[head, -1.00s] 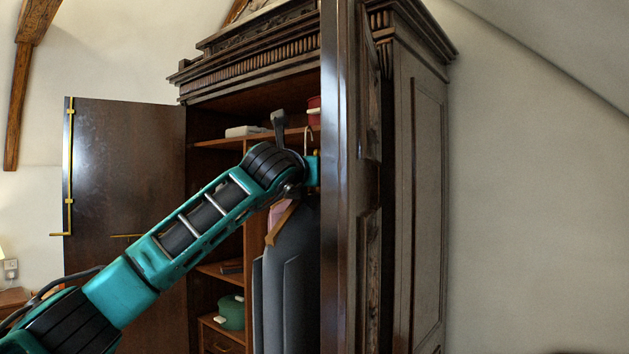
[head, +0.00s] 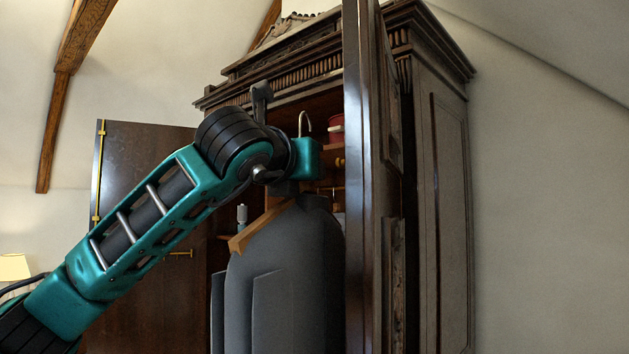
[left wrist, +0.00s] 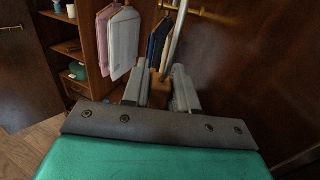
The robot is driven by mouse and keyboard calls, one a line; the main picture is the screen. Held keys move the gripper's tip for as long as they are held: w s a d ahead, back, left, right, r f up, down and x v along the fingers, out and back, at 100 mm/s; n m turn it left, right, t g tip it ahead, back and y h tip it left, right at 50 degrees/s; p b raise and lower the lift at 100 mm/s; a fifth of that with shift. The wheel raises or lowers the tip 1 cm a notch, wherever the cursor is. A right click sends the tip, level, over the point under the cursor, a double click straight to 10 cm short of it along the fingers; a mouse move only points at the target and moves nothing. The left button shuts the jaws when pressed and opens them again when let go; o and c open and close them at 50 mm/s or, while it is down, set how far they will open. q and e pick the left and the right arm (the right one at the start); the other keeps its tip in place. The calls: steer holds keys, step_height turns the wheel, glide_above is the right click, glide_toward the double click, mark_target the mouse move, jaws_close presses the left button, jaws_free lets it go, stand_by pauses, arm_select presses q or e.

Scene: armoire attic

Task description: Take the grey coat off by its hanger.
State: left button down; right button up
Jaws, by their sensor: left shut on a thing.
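The grey coat (head: 282,275) hangs from its wooden hanger (head: 250,232) in the head view, in front of the armoire opening. My left gripper (head: 287,188) is shut on the hanger near its neck. The metal hook (head: 305,122) rises above my gripper, with its curved top showing clear. In the left wrist view my left gripper (left wrist: 161,90) has its grey fingers on either side of the hanger's wood (left wrist: 159,84), and the metal hook shaft (left wrist: 180,32) runs upward. The coat is hidden there behind my gripper. My right gripper is out of view.
The open right door (head: 362,200) stands close beside the coat; the left door (head: 135,190) is open too. A brass rail (left wrist: 196,11) carries a pink shirt (left wrist: 103,38), a white shirt (left wrist: 124,45) and dark clothes (left wrist: 158,45).

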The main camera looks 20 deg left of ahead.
arm_select(q)
steer(key=s, duration=2.3)
steer(key=shift+s+a, duration=0.15)
steer(key=shift+s, duration=0.2)
